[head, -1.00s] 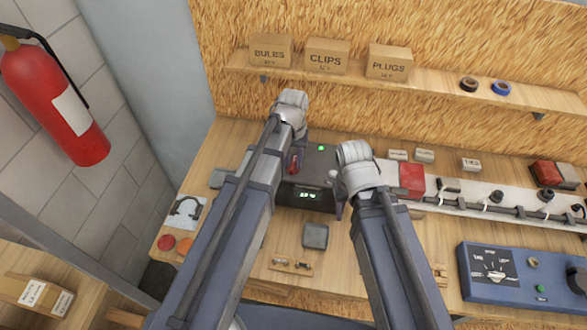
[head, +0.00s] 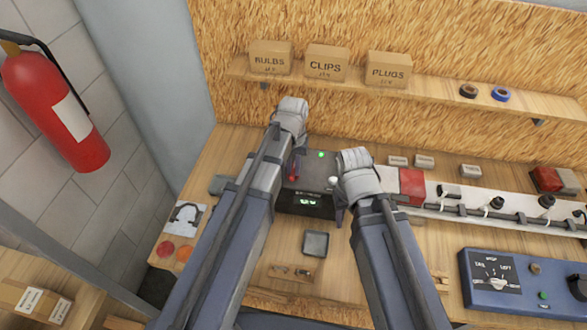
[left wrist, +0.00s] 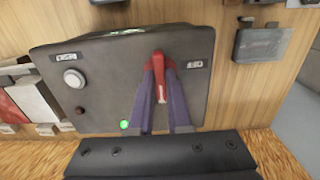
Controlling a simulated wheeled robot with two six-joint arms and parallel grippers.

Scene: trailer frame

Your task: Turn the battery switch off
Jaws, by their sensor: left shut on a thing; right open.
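The battery switch is a red lever (left wrist: 159,75) on a dark grey box (left wrist: 110,65). In the left wrist view my left gripper (left wrist: 159,85) is shut on the lever, one finger on each side. In the head view only part of the red lever (head: 293,173) shows beside my left arm, on the left of the box (head: 312,170). A green light (head: 321,154) glows on the box. My right gripper (head: 339,213) is open near the box's right front edge, its fingers mostly hidden by its wrist. Small box labels are unreadable.
A white knob (left wrist: 74,78) and a dark red button (left wrist: 80,111) are on the box. A small grey square tray (head: 316,243) lies in front. A white wired strip (head: 480,204) and a blue dial panel (head: 522,280) stand right. Cartons sit on the shelf (head: 425,83).

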